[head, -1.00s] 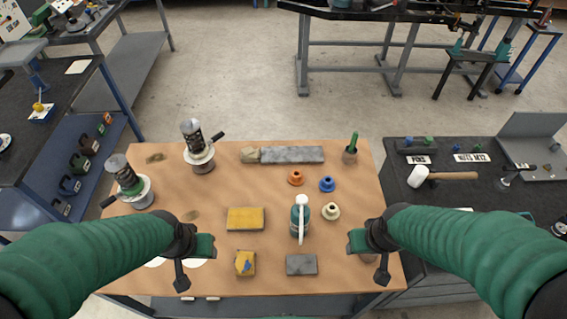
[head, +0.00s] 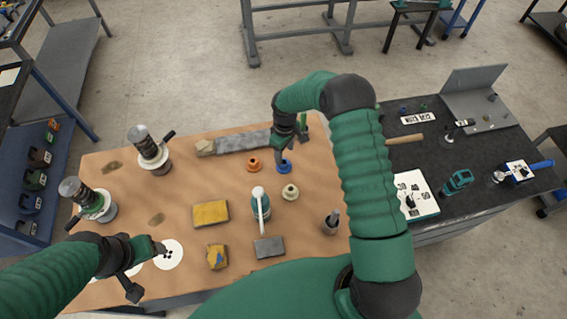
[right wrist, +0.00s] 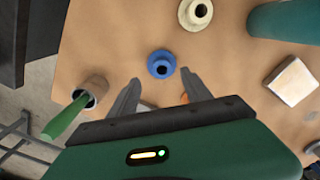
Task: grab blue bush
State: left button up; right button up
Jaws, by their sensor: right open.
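The blue bush (head: 284,166) is a small flanged ring with a dark centre hole, lying on the brown table top. In the right wrist view the blue bush (right wrist: 161,64) sits just beyond and between the fingertips, apart from them. My right gripper (head: 281,152) is over the bush in the head view, hiding part of it; in the right wrist view its fingers (right wrist: 161,82) are spread with nothing between them.
An orange bush (head: 254,164) and a cream bush (head: 290,192) lie close to the blue one. A cup with a green-handled tool (right wrist: 82,98) is left of the right gripper in the wrist view.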

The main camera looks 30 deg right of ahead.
aim_at(284, 163)
jog(key=shift+w+d+f, duration=0.1)
jog(key=shift+d+f, duration=0.1)
jog(key=shift+f, duration=0.5)
jog(key=shift+d+f, duration=0.1)
jog(key=shift+f, duration=0.3)
jog(key=f, duration=0.1)
jog(key=f+p, duration=0.1)
jog(key=a+f+p, duration=0.1)
jog(key=shift+s+f, duration=0.25)
jog(key=shift+f, duration=0.1)
jog(key=shift+w+a+f, duration=0.1)
jog(key=shift+a+f, duration=0.1)
jog(key=shift+f, duration=0.15)
jog(key=shift+d, duration=0.3)
jog(key=c, duration=1.2)
pick_arm(q)
jog(key=shift+v, duration=1.05)
pick_arm(e)
jog(key=shift+a+f, duration=0.1)
grip_shut()
pick_arm(q)
jog(key=shift+w+a, duration=0.1)
jog(key=shift+w, duration=0.05)
